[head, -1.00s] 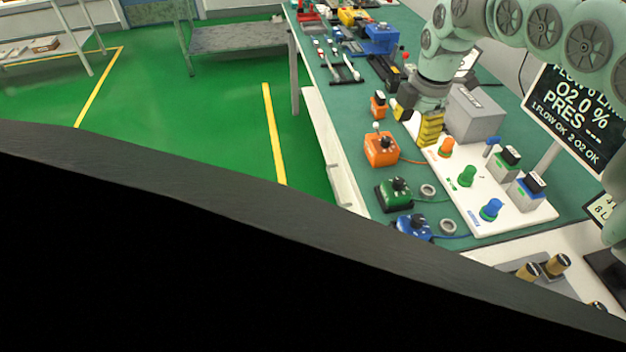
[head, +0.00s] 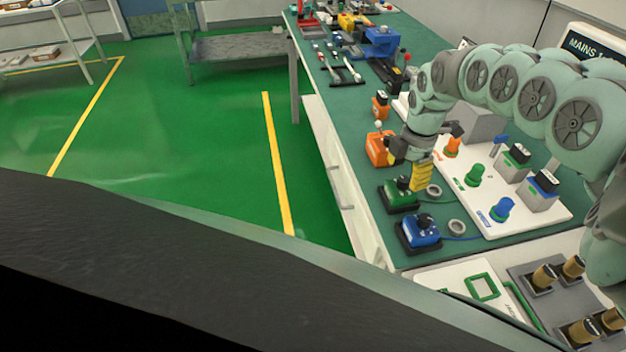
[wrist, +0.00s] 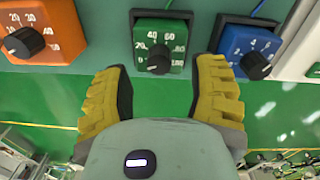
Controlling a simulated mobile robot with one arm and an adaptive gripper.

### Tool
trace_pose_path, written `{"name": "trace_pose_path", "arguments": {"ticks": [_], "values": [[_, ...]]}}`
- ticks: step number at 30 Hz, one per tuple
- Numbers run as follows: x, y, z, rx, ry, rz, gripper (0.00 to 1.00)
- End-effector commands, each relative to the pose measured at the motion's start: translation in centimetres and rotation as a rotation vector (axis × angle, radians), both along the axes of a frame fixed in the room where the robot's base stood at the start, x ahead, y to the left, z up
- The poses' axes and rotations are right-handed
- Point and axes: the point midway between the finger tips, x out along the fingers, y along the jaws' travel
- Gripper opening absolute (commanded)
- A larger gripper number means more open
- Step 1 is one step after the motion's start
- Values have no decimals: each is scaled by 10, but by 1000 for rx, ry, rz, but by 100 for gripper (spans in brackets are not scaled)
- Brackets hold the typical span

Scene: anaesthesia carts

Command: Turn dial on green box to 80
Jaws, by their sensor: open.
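The green box (head: 397,195) sits on the bench between the orange box (head: 378,149) and the blue box (head: 420,233). In the wrist view the green box (wrist: 161,42) is centred ahead, with white numbers 20 to 100 around a black dial (wrist: 159,60). A light mark on the dial seems to face the lower left, near the 0 end. My gripper (head: 406,170) is above and close to the green box. In the wrist view its yellow fingers (wrist: 162,75) are spread wide and empty, on either side of the dial and apart from it.
In the wrist view the orange box (wrist: 40,30) is at left and the blue box (wrist: 248,45) at right, both near the fingers. A white board with coloured knobs (head: 475,174) lies right of my gripper. Open green floor (head: 190,130) lies left of the bench.

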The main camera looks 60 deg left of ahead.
Motion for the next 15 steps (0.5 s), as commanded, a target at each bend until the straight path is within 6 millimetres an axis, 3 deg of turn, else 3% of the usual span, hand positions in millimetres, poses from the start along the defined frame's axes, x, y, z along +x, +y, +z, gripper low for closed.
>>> {"name": "trace_pose_path", "arguments": {"ticks": [6,15], "values": [[-3,3,-21,3,2,5,58],[-1,2,-30,0,-1,5,58]]}}
